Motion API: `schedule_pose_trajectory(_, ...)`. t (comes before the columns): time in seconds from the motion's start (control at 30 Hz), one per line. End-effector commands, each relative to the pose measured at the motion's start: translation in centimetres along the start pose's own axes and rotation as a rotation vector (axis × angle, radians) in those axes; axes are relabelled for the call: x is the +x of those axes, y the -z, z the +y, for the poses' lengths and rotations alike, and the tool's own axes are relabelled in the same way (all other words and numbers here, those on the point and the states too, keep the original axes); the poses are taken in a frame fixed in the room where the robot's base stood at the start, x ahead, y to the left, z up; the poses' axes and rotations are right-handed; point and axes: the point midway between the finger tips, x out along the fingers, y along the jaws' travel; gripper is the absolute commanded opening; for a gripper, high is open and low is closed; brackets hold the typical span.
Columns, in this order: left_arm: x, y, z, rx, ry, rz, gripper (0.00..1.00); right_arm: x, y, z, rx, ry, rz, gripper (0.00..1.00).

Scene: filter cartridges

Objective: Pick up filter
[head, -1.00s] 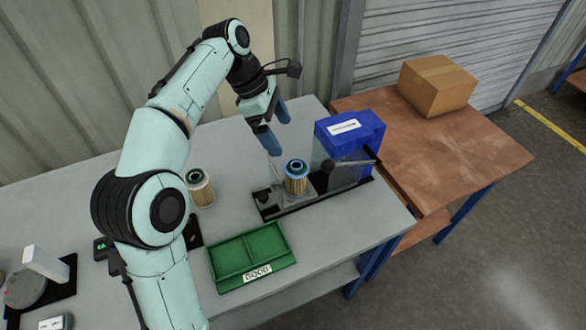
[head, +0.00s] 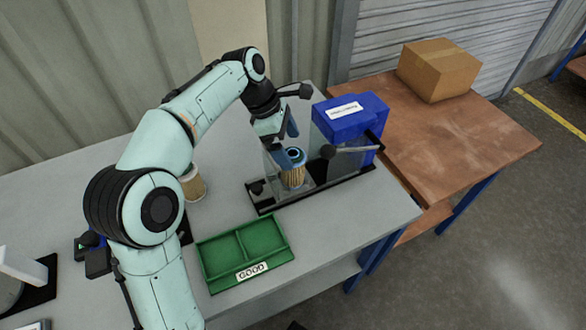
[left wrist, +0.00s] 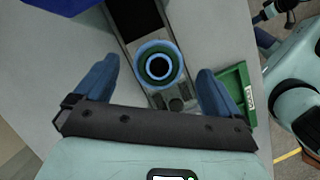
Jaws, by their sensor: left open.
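A filter cartridge (head: 292,174) with a blue ringed top and tan pleated body stands upright in a black-based fixture (head: 262,204) on the grey table. My left gripper (head: 289,146) is open just above and around its top in the head view. In the left wrist view the filter's blue ring (left wrist: 158,66) lies between and beyond the two blue fingers (left wrist: 158,88), with gaps on both sides. A second filter (head: 193,184) stands left of the fixture, partly hidden by my arm. My right gripper is not seen.
A green tray labelled GOOD (head: 245,252) sits in front of the fixture. A blue box (head: 350,118) and a lever with a dark knob (head: 328,151) are close on the right. A cardboard box (head: 438,70) rests on the brown table (head: 440,145).

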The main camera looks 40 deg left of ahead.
Motion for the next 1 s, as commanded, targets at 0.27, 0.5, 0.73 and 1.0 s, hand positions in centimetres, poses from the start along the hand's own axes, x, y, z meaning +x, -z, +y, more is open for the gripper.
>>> schedule_pose_trajectory(0.27, 3.9, 0.1, 0.0, 0.001, 0.003, 0.001, 0.97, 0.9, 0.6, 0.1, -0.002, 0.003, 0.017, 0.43)
schedule_pose_trajectory(0.5, 4.0, 0.0, 0.0, 0.001, 0.001, 0.000, 0.97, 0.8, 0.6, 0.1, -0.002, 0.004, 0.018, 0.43)
schedule_pose_trajectory(0.73, 4.0, 0.0, 0.0, 0.000, 0.001, 0.000, 0.29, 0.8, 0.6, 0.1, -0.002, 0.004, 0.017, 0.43)
schedule_pose_trajectory(1.0, 3.9, 0.0, 0.1, 0.001, 0.000, 0.000, 0.21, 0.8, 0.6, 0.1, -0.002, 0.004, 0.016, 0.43)
